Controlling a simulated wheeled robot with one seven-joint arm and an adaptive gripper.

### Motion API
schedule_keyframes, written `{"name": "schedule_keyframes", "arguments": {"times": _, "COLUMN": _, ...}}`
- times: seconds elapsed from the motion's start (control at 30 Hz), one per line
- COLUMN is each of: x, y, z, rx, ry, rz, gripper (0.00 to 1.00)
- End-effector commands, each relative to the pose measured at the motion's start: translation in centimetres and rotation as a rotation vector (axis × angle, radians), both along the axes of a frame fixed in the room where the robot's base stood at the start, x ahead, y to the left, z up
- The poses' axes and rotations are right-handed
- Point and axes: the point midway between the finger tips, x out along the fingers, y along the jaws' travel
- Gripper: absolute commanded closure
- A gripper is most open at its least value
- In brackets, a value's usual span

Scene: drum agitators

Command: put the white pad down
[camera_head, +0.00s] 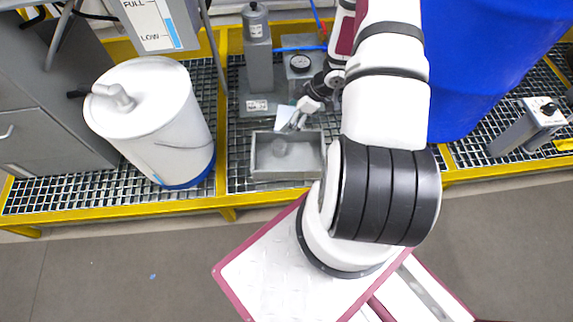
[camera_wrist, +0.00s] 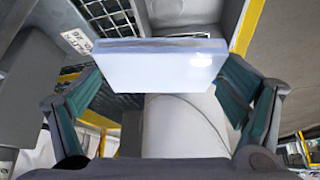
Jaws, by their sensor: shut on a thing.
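The white pad (camera_wrist: 160,68) is a pale block with a bluish top edge, held across the middle of the wrist view. The green-lined fingers of my gripper (camera_wrist: 163,88) press on its left and right ends. In the head view the pad (camera_head: 284,117) is small and pale, at the tips of my gripper (camera_head: 293,119). It shows just above the back edge of a grey open tray (camera_head: 260,165). I cannot tell the height between pad and tray.
A white drum (camera_head: 155,125) with a spout stands left on the yellow-edged grating (camera_head: 60,195). A grey pump-like device (camera_head: 258,50) stands behind the tray. A large blue drum (camera_head: 480,60) is at the right. A small control box (camera_head: 530,125) stands farther right.

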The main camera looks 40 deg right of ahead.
Motion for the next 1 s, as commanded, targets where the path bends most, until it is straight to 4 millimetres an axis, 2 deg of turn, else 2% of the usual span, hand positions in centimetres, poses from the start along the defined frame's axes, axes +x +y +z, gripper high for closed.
{"name": "schedule_keyframes", "arguments": {"times": 0.03, "x": -0.9, "y": -0.1, "z": -2.7, "rx": 0.002, "ry": 0.003, "rz": 0.025, "gripper": 0.36}}
{"name": "schedule_keyframes", "arguments": {"times": 0.2, "x": -3.6, "y": -0.3, "z": -6.9, "rx": 0.002, "ry": 0.001, "rz": 0.095, "gripper": 0.36}}
{"name": "schedule_keyframes", "arguments": {"times": 0.43, "x": -5.4, "y": -0.2, "z": -9.3, "rx": 0.0, "ry": -0.001, "rz": 0.142, "gripper": 0.36}}
{"name": "schedule_keyframes", "arguments": {"times": 0.57, "x": -5.5, "y": -0.2, "z": -10.6, "rx": 0.0, "ry": -0.001, "rz": 0.146, "gripper": 0.36}}
{"name": "schedule_keyframes", "arguments": {"times": 0.8, "x": -5.5, "y": -0.1, "z": -14.8, "rx": 0.001, "ry": -0.002, "rz": 0.145, "gripper": 0.36}}
{"name": "schedule_keyframes", "arguments": {"times": 1.0, "x": -5.5, "y": -0.2, "z": -16.5, "rx": -0.001, "ry": -0.001, "rz": 0.145, "gripper": 0.36}}
